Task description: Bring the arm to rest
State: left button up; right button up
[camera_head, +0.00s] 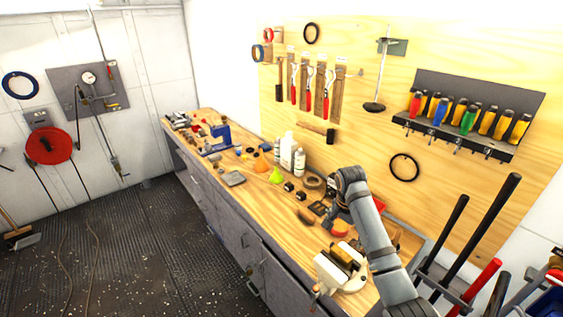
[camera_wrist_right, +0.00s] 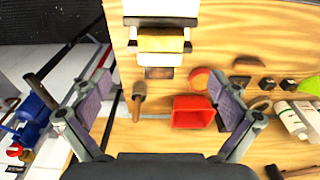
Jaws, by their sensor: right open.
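My right arm reaches in from the lower right of the head view, over the near end of the wooden workbench (camera_head: 268,210). Its right gripper (camera_head: 333,214) points down at the bench and is partly hidden by the wrist. In the right wrist view the two fingers of the right gripper (camera_wrist_right: 158,92) stand wide apart with nothing held between them. Below them on the bench show a red open bin (camera_wrist_right: 193,112) and a wooden-handled tool (camera_wrist_right: 138,100). My left gripper is in neither view.
A cream vise-like device (camera_head: 340,268) stands at the bench's near edge. Long black handles (camera_head: 480,240) rise at the right. The floor (camera_head: 130,240) at left is mostly clear.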

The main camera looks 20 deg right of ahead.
jog(key=s+a+f+n+t, duration=0.1)
jog(key=s+a+f+n, duration=0.45)
jog(key=s+f, duration=0.3)
jog(key=s+a+n+t, duration=0.2)
jog(key=s+a+n, duration=0.2)
jog(key=s+n, duration=0.8)
jog(key=s+d+f+m+g+b, duration=0.15)
jog(key=f+b, duration=0.25)
jog(key=f, duration=1.1)
jog(key=s+d+f+m+b, duration=0.1)
jog(key=s+f+m+b, duration=0.15)
jog(key=f, duration=1.25)
jog(key=s+f+b, duration=0.6)
jog(key=s+f, duration=1.4)
jog(key=f, duration=0.4)
jog(key=shift+d+g+b, duration=0.3)
jog(key=shift+d+g, duration=0.15)
jog(key=shift+f, duration=0.1)
